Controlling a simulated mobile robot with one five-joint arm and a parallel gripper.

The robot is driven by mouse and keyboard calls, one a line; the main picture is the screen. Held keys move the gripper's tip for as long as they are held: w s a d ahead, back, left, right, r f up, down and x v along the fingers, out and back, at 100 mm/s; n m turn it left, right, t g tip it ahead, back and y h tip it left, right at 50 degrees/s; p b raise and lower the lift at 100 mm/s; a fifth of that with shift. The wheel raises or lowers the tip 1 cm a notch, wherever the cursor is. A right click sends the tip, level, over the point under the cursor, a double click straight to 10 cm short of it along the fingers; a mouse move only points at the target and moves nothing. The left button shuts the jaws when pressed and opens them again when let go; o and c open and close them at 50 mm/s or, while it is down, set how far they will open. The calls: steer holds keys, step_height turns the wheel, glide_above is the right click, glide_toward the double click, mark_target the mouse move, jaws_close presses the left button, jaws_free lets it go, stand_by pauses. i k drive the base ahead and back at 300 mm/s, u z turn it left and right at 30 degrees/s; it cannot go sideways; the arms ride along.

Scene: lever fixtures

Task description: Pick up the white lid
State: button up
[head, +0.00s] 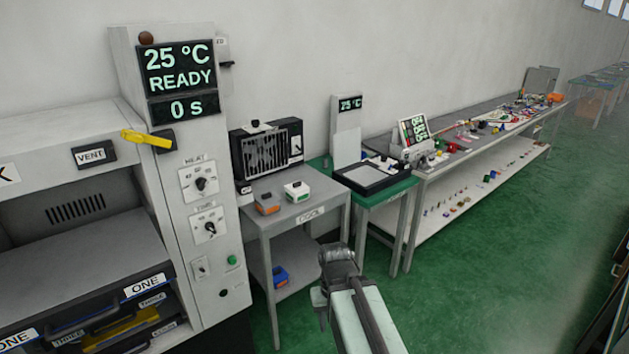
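A small white piece with a dark knob on top (297,187) sits on the grey table marked COOL, with green along its lower edge. It looks like a white lid on a green-edged box, but it is too small to be sure. A grey and orange piece (267,204) stands just left of it, apart. My gripper (321,303) hangs in front of the table's right side, over the green floor, away from the white piece. Its fingers are small and partly turned away, so I cannot tell whether they are open.
The COOL table (312,212) has bare room at its front. A black fan unit (268,152) stands behind it. A tall panel with dials (205,240) is at the left. A green table (388,193) with a black tray is at the right. A blue box (280,275) lies on the lower shelf.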

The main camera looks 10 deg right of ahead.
mark_target(297, 187)
steer(key=u, duration=0.1)
steer(key=i, duration=0.9)
steer(key=u, duration=0.85)
steer(key=k, duration=0.8)
steer(key=u, duration=0.15)
steer(key=i, duration=1.4)
steer(key=z, duration=0.05)
